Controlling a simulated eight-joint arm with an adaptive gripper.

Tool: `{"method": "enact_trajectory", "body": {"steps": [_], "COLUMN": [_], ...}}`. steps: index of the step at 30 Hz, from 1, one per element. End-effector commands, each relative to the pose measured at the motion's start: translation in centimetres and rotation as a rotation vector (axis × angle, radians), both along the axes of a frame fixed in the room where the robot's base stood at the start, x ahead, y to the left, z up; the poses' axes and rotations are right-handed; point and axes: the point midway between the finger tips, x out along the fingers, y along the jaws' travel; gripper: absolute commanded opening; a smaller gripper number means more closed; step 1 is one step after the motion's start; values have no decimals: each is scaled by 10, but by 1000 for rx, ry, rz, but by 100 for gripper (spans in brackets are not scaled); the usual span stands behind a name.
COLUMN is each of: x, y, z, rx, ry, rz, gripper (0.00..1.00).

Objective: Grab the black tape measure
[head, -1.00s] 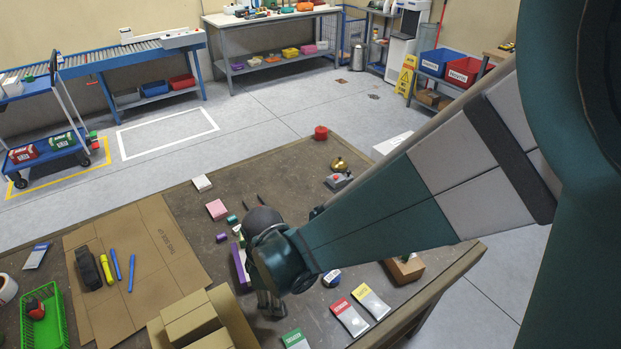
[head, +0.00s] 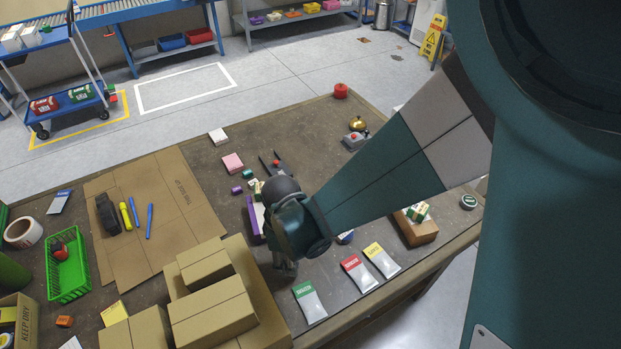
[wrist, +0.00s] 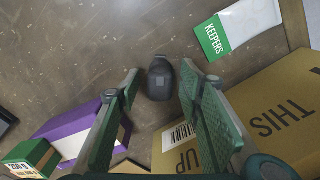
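A dark, rounded object with a grey patch, which looks like the black tape measure (wrist: 161,82), lies on the brown table in the wrist view. My gripper (head: 285,268) is open and pointed down at the table. In the wrist view its two green fingers stand on either side of the dark object, with gaps visible and no clear contact. In the head view my gripper hides this spot. Another black object (head: 107,213), whose kind I cannot tell for sure, lies on the flat cardboard at the left.
A purple box (wrist: 78,140) stands left of the fingers in the wrist view; a cardboard box (wrist: 275,115) is close on the right. A green-ended packet (wrist: 240,30) lies beyond. In the head view, stacked cartons (head: 212,305) and a green basket (head: 68,275) are at left.

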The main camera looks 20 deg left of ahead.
Motion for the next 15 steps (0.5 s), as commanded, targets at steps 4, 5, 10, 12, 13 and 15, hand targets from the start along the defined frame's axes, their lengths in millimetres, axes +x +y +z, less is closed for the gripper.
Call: {"method": "enact_trajectory", "body": {"steps": [4,5,10,12,13,15], "x": [0,0,0,0,0,0], "y": [0,0,0,0,0,0], "z": [0,0,0,0,0,0], "rx": [0,0,0,0,0,0], "ry": [0,0,0,0,0,0], "rz": [0,0,0,0,0,0], "gripper": [37,37,37,37,37,29]}}
